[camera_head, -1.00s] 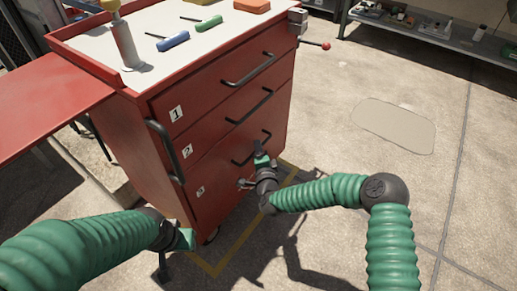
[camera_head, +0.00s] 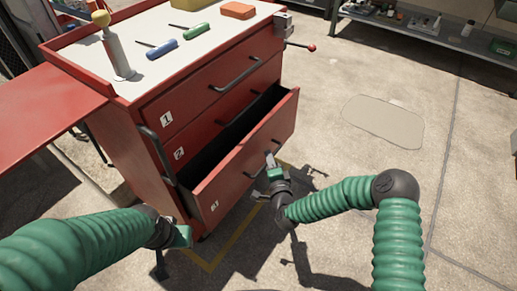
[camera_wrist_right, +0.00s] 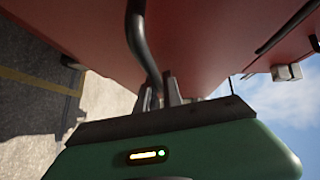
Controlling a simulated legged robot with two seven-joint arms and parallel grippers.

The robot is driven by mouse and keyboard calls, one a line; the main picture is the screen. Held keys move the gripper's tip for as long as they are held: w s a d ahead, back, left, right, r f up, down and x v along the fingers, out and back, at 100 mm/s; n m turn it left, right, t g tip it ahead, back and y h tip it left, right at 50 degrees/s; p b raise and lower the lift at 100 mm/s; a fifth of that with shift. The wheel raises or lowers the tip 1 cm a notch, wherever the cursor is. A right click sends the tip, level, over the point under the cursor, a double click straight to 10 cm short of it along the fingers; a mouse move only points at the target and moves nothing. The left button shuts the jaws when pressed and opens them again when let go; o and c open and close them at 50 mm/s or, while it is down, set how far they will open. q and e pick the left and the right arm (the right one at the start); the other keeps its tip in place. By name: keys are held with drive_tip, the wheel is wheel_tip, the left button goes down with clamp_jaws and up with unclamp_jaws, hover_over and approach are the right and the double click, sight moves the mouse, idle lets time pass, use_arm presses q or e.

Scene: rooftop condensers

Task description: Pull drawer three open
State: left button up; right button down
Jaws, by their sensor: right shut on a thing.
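The red tool cabinet stands at the centre-left of the head view. Drawer three (camera_head: 245,160), marked 3 at its lower left, stands out from the cabinet, with a dark gap behind its front panel. My right gripper (camera_head: 271,162) is shut on the drawer's dark bar handle (camera_head: 258,168). In the right wrist view the fingers (camera_wrist_right: 160,95) close around the handle bar (camera_wrist_right: 139,40), with the red drawer front beyond. My left gripper (camera_head: 178,240) hangs low beside the cabinet, apart from it; its jaws are unclear.
Drawer one (camera_head: 215,92) is closed. A grey shelf (camera_head: 425,38) stands behind.

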drive_tip(key=s+d+p, duration=0.4)
drive_tip(key=s+d, duration=0.5)
drive_tip(key=d, duration=0.4)
drive_tip(key=shift+s+f+p, duration=0.25)
drive_tip(key=shift+s+p, duration=0.1)
drive_tip(key=shift+s, duration=0.05)
drive_tip(key=c, duration=1.5)
unclamp_jaws()
drive_tip(key=shift+w, duration=0.1)
drive_tip(key=shift+r, duration=0.15)
drive_tip(key=p+v, duration=0.5)
drive_tip(key=v, duration=1.1)
drive_tip(key=shift+s, duration=0.45)
